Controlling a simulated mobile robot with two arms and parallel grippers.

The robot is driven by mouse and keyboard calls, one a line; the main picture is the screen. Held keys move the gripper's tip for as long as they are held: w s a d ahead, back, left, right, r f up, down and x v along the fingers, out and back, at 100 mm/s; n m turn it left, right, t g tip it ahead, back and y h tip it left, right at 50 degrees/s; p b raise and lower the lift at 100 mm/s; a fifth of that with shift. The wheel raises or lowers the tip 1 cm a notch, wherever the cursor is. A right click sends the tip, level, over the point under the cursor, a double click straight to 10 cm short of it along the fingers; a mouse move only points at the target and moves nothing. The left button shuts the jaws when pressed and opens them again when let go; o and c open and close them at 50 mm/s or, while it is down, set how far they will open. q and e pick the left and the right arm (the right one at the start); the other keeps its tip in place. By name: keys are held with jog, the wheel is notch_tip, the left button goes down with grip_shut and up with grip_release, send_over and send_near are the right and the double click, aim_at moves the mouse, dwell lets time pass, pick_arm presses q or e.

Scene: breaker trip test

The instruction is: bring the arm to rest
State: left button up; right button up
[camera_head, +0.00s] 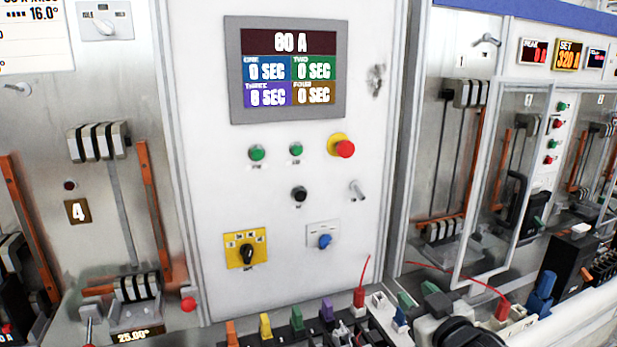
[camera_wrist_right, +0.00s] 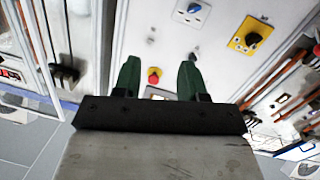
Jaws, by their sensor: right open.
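My right gripper (camera_head: 418,296) is at the bottom of the head view, right of centre, with its dark green fingers in front of the panel's lower right edge. In the right wrist view its two fingers (camera_wrist_right: 158,78) stand apart with nothing between them. My left gripper is in neither view.
Coloured plugs (camera_head: 265,325) stand in a row below the panel. A red cable (camera_head: 430,267) runs right to a red plug (camera_head: 503,309), close to my right gripper. Metal breaker bays with orange bars (camera_head: 150,200) stand left and right.

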jog(key=s+f+m+g+h, duration=0.25)
jog(key=s+f+g, duration=0.35)
jog(key=s+f, duration=0.8)
jog(key=s+f+g+h, duration=0.1)
jog(key=s+f+g, duration=0.25)
jog(key=s, duration=0.45)
jog(key=s+f+g, duration=0.3)
jog(key=s+f, duration=0.2)
jog(key=s, duration=0.3)
notch_tip(320, 180, down, 33)
jog(key=s+g+b, duration=0.2)
jog(key=b, duration=0.6)
jog(key=s+d+f+b, duration=0.2)
jog(key=s+f, duration=0.6)
jog(key=f, duration=0.4)
jog(key=s+d+f+b, duration=0.1)
jog(key=s+f+b, duration=0.4)
jog(key=s+f, duration=0.3)
notch_tip(320, 180, down, 4)
jog(key=shift+d+g, duration=0.35)
jog(key=shift+g, duration=0.1)
jog(key=shift+h, duration=0.25)
